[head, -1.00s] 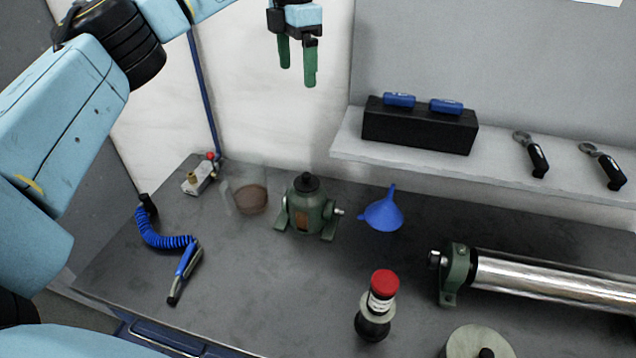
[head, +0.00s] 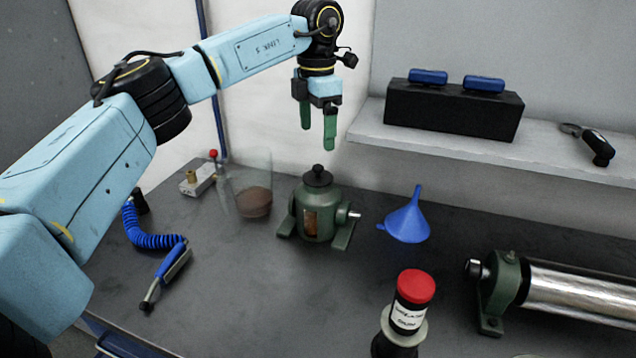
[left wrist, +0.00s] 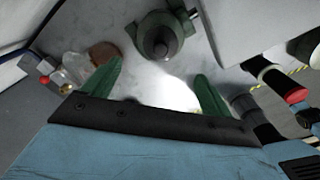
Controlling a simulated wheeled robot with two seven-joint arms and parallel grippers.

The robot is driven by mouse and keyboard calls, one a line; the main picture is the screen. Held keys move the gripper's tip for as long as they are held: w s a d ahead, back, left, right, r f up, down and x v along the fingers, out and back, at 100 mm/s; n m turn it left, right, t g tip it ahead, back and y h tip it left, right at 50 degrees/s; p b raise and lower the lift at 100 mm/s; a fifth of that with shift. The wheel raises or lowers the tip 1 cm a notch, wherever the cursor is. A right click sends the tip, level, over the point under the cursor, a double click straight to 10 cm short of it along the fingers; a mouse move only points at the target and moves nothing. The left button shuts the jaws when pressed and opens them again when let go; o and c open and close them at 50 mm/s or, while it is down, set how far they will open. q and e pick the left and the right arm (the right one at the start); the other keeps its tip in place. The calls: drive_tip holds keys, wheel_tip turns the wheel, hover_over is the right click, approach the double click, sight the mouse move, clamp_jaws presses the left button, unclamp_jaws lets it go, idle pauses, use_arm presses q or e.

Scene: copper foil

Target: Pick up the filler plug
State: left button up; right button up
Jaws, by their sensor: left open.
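The filler plug (head: 317,176) is a dark round knob on top of a green pump-like housing (head: 310,215) on the grey bench. In the left wrist view the plug (left wrist: 161,44) shows from above, ahead of the fingertips and roughly midway between them. My left gripper (head: 319,140) points down above the plug, with its green fingers apart and empty. A small gap shows between the fingertips and the plug. In the left wrist view my left gripper (left wrist: 155,75) has its two fingers wide apart. My right gripper is not in view.
A blue funnel (head: 408,220) stands right of the housing, and a clear beaker (head: 256,195) with brown contents stands left. A red-capped bottle (head: 409,305) and a metal cylinder (head: 575,290) are in front. A shelf (head: 360,135) juts out at the right.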

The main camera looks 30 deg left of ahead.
sight(318, 166)
use_arm(q)
wheel_tip(318, 166, down, 10)
drive_tip(key=shift+w+r+b, duration=0.1)
drive_tip(key=shift+r+b, duration=0.15)
drive_tip(key=shift+b, duration=0.3)
drive_tip(key=shift+d, duration=0.1)
drive_tip(key=c, duration=1.1)
drive_tip(key=shift+o, duration=0.2)
drive_tip(key=shift+r, duration=0.1)
